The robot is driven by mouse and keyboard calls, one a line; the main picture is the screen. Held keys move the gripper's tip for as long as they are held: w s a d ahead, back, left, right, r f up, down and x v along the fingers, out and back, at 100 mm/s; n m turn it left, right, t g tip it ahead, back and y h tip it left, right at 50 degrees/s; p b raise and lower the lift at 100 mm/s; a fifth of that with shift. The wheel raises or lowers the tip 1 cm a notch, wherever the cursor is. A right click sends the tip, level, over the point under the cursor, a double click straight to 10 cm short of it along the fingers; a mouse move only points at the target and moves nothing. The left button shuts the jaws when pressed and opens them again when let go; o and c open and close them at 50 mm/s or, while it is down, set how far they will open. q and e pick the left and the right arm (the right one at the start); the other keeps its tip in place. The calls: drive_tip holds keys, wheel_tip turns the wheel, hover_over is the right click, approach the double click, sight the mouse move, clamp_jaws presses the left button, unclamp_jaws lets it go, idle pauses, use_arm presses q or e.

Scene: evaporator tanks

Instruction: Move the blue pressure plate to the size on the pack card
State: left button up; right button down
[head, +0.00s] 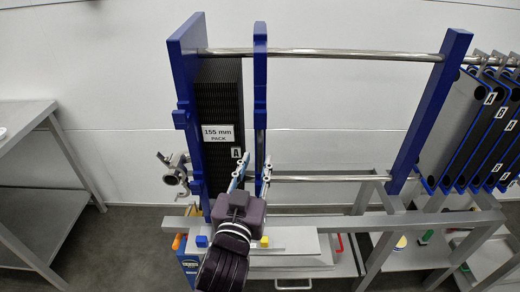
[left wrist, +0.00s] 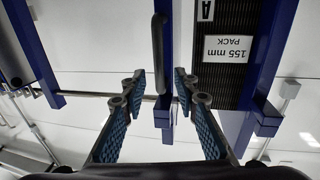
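The blue pressure plate (head: 260,70) stands upright on the rails, a narrow gap to the right of the dark plate pack (head: 222,90). The pack card (head: 217,134) on the pack reads "155 mm PACK"; it shows upside down in the left wrist view (left wrist: 227,48). My left gripper (head: 252,172) is at the lower part of the pressure plate. In the left wrist view its fingers (left wrist: 159,85) stand apart on either side of the plate (left wrist: 166,65), with visible gaps. A dark upright bar (left wrist: 157,55) shows on the plate. My right gripper is not in view.
A blue end plate (head: 186,110) bounds the pack on the left; a blue post (head: 430,110) holds the rails' right end. The upper rail (head: 350,55) is clear between plate and post. Dark blue-edged plates (head: 470,130) hang far right. A grey table (head: 25,120) stands left.

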sight(260, 154)
use_arm(q)
drive_tip(key=shift+w+d+p, duration=0.15)
drive_tip(key=shift+w+d, duration=0.05)
drive_tip(key=shift+w, duration=0.65)
drive_tip(key=shift+w+d+p, duration=0.15)
drive_tip(key=shift+w+p, duration=0.05)
drive_tip(key=shift+w, duration=0.7)
drive_tip(key=shift+w+d+p, duration=0.15)
drive_tip(key=shift+w+d, duration=0.05)
drive_tip(key=shift+w, duration=0.65)
drive_tip(key=shift+c, duration=0.2)
clamp_jaws()
